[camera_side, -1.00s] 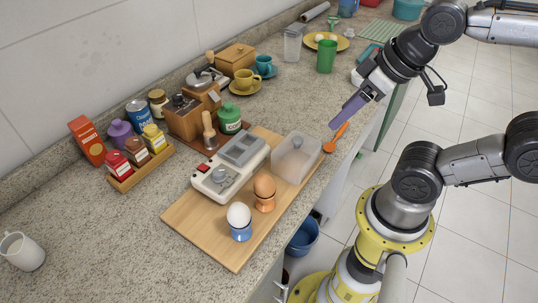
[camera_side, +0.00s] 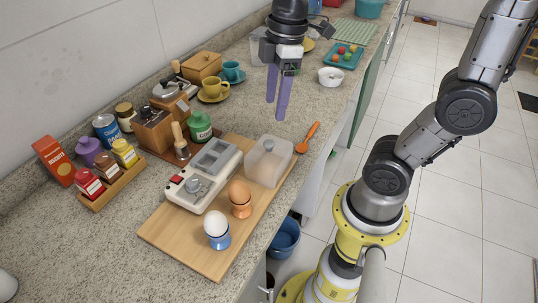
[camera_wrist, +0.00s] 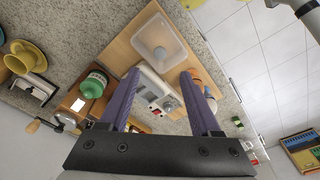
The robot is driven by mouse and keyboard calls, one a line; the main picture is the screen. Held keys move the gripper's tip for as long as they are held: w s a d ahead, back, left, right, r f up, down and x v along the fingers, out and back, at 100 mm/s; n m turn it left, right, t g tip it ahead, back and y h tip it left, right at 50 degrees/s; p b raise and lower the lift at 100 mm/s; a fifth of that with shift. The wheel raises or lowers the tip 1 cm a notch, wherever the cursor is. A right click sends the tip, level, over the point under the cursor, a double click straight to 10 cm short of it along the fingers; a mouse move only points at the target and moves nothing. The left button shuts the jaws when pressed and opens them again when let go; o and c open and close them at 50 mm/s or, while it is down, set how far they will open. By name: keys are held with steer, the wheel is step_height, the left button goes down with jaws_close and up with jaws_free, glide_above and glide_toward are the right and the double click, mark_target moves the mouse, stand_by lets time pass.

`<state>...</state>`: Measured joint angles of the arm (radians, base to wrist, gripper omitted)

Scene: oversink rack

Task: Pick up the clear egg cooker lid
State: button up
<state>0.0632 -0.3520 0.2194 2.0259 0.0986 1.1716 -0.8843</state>
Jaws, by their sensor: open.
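The clear egg cooker lid (camera_side: 269,160) is a translucent box-shaped cover with a round knob. It lies on the wooden board (camera_side: 206,244), just right of the white egg cooker (camera_side: 189,189). In the wrist view the lid (camera_wrist: 160,35) is beyond the fingertips, near the top. My gripper (camera_side: 278,110) has two purple fingers pointing down. It is open and empty, above and behind the lid in the side view, apart from it. In the wrist view the open fingers (camera_wrist: 162,82) frame the egg cooker.
A brown egg (camera_side: 240,193) and a white egg (camera_side: 216,224) stand in cups in front of the cooker. An orange spoon (camera_side: 308,136) lies right of the lid. A green jar (camera_side: 199,127) and a grinder (camera_side: 154,130) stand behind.

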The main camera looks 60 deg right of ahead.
mark_target(269, 142)
steer(key=f, duration=0.6)
steer(key=a+f, duration=0.1)
steer(key=f, duration=0.3)
steer(key=shift+w, duration=0.4)
jaws_close()
stand_by(1.0)
